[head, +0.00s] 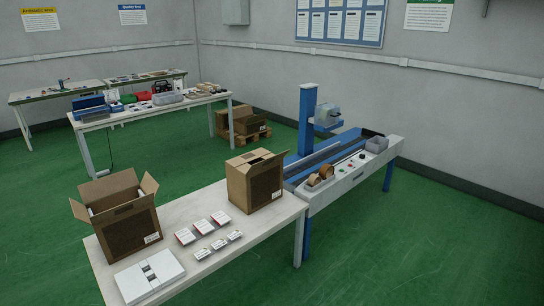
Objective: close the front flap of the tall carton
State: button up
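Two brown cartons stand upright on the white table (215,262). The right carton (262,190) is narrower and looks like the tall one. Its top is partly covered by flaps, and a dark flap (268,163) sticks up at a slant over its right side. Which of its flaps is the front one is hard to tell. The left carton (130,228) is wider and open, with side flaps spread outward and something white inside. My gripper is not in view.
Several small white boxes (202,227) lie between the cartons, and a white tray-like item (150,276) lies at the front left. A blue conveyor machine (335,155) adjoins the table's right end. Green floor (430,240) is clear at the right.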

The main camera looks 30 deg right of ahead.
aim_at(254, 168)
jog(key=z, duration=0.05)
jog(key=i, duration=1.2)
jog(key=u, duration=0.35)
